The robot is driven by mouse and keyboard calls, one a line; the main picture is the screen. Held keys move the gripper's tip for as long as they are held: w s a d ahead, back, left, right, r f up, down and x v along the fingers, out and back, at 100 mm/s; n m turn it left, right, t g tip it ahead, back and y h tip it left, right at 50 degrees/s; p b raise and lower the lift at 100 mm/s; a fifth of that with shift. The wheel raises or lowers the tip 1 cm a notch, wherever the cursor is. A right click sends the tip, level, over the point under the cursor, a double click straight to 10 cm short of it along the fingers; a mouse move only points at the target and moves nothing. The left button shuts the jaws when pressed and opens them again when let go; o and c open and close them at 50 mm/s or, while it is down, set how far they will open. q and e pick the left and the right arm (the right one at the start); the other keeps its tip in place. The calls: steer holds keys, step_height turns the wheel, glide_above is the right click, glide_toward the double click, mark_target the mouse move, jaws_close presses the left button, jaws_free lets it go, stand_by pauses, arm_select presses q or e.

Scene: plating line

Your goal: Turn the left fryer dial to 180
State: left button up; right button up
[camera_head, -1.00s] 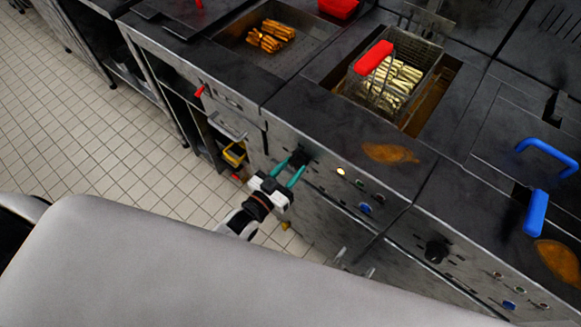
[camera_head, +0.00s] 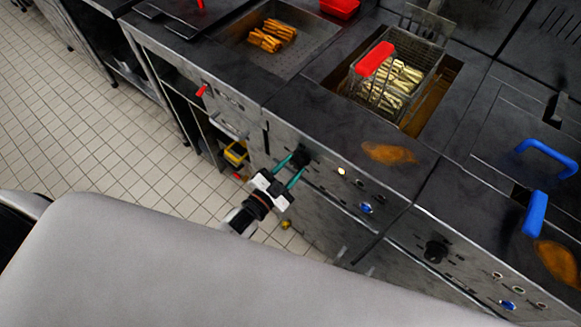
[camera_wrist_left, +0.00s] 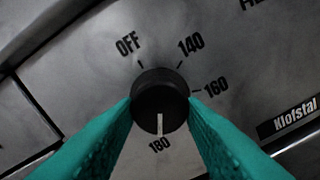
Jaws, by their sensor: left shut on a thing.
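The left fryer dial (camera_wrist_left: 160,98) is a round black knob in the left wrist view, with a pale pointer line at its lower edge aimed at the printed 180. OFF, 140 and 160 are printed around it. My left gripper (camera_wrist_left: 160,115) has its teal fingers on either side of the knob, shut on it. In the head view the dial (camera_head: 301,157) sits on the front panel of the fryer (camera_head: 330,180), and the left gripper (camera_head: 291,169) reaches it from below. My right gripper is not in view.
A fry basket with a red handle (camera_head: 374,58) sits at the fryer well. To the right is a second panel with another black dial (camera_head: 436,251) and blue handles (camera_head: 535,213) above. A lit lamp (camera_head: 341,171) is beside the left dial. Tiled floor (camera_head: 90,120) is open at left.

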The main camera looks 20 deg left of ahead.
arm_select(q)
steer(key=shift+s+f, duration=0.1)
steer(key=o, duration=1)
steer(key=b+v, duration=0.1)
steer(key=v, duration=1.1)
steer(key=shift+b, duration=0.3)
